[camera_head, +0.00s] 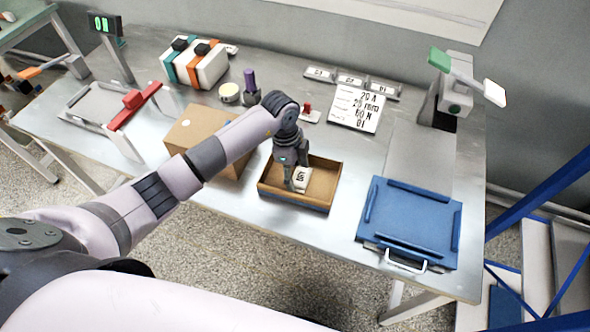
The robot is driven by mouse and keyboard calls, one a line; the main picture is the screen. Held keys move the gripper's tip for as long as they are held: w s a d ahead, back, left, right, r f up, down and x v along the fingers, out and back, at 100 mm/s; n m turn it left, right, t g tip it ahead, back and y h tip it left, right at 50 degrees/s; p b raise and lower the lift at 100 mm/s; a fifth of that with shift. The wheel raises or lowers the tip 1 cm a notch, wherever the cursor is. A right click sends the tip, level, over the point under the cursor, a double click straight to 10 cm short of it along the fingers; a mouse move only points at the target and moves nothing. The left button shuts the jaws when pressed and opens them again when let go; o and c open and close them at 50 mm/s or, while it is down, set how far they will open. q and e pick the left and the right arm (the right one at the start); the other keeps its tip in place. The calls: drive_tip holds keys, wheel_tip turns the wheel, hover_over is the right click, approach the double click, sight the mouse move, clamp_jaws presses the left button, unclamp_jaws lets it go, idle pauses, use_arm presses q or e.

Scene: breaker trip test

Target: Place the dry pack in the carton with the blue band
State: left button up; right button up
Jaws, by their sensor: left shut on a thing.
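An open brown carton (331,186) stands near the table's front edge, with a dark blue band along its lower front side. My left gripper (297,182) points down into this carton and is shut on a small white pack (303,175) with black print. The pack is within the carton's walls; whether it touches the floor of the carton I cannot tell. The gripper hides part of the pack and of the carton's inside. My right gripper is not in view.
A closed brown carton (190,128) stands left, partly behind my arm. A blue tray (410,222) lies right, and a printed card (358,108) lies behind. A red-barred frame (128,108), striped boxes (198,68) and a scale-like stand (452,98) stand around.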

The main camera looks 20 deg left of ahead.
use_arm(q)
drive_tip(key=o, duration=0.9)
drive_tip(key=shift+f, duration=0.1)
drive_tip(key=shift+c, duration=0.2)
wheel_tip(320, 180, up, 12)
drive_tip(key=a+b, duration=0.1)
drive_tip(key=shift+a, duration=0.4)
